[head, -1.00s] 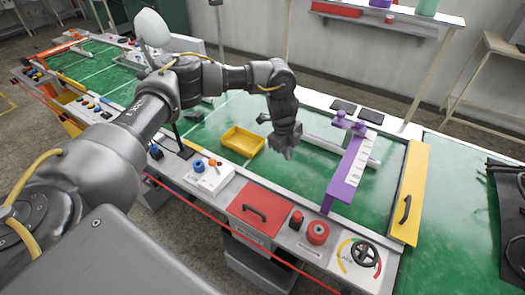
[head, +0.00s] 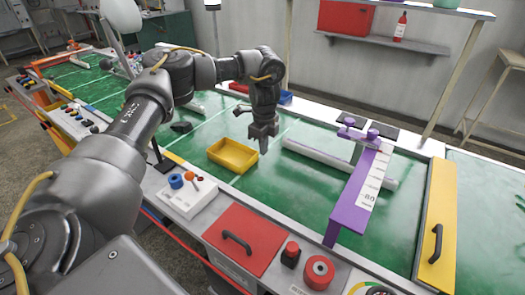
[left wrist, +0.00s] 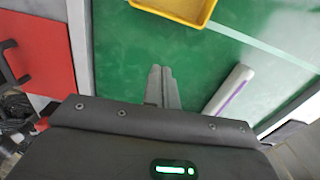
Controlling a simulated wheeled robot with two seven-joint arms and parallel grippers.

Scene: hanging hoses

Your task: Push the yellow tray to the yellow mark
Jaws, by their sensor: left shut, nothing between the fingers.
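The yellow tray (head: 232,155) is a shallow open box, empty, on the green work surface (head: 300,180). My left gripper (head: 264,150) points down just right of the tray, its fingers shut and empty. In the left wrist view the shut fingers (left wrist: 161,72) show over bare green surface, with a gap to the tray (left wrist: 180,8) at the top edge. A short yellow strip (head: 172,157) lies at the front edge of the surface, left of the tray; I cannot tell whether it is the yellow mark. My right gripper is out of view.
A purple bridge with a white scale (head: 360,195) and a long pale bar (head: 318,160) stand to the right. A control box (head: 187,191), red panel (head: 243,238) and red knob (head: 319,271) line the front. A dark object (head: 181,127) lies left beyond the tray.

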